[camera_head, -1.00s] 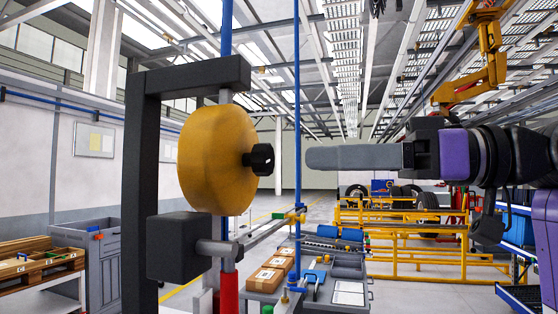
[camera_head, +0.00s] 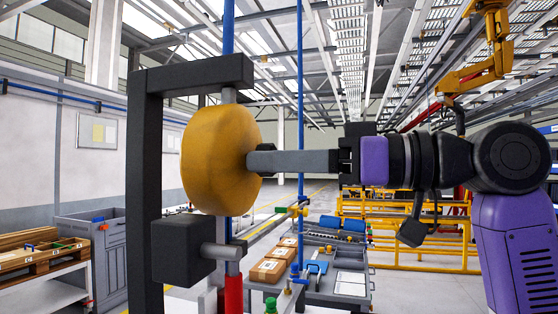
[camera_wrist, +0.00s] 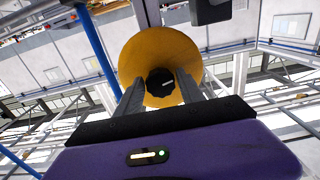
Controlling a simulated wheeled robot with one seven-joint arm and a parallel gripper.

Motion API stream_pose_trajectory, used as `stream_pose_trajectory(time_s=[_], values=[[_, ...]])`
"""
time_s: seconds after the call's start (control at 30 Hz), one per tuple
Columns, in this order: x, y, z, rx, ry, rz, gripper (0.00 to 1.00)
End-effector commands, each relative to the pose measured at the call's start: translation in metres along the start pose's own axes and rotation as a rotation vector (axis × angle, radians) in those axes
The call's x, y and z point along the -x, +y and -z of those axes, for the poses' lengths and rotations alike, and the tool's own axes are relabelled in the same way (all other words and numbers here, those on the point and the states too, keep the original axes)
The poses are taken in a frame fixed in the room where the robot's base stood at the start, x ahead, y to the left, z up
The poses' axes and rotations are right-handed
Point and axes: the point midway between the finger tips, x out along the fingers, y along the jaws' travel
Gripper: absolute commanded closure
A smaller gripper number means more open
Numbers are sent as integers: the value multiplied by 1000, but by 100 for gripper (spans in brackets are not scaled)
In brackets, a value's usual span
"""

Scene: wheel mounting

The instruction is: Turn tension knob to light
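The tension knob (camera_wrist: 160,82) is a black ribbed dial on the face of a round yellow housing (camera_head: 212,160). A light mark on it points roughly to the right in the wrist view. My gripper (camera_wrist: 160,79) is open, its two grey fingers on either side of the knob, with a narrow gap showing on each side. No light or heavy label is readable.
A black frame (camera_head: 139,190) holds the housing, with a dark block (camera_head: 180,250) below it. A blue vertical pole (camera_head: 300,100) stands behind my fingers. A workbench with cardboard boxes (camera_head: 268,270) and yellow racks (camera_head: 440,262) are further back.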

Motion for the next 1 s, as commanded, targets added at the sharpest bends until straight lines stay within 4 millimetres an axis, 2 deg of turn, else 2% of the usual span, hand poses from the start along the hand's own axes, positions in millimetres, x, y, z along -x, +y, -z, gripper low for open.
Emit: stream_pose_trajectory(time_s=[0.03, 0.2, 0.57, 1.0], values=[[0, 0, 0, 0, 0, 0, 67], [0, 0, 0, 0, 0, 0, 100], [0, 0, 0, 55, 1, 0, 100], [0, 0, -1, 395, 2, 1, 100]])
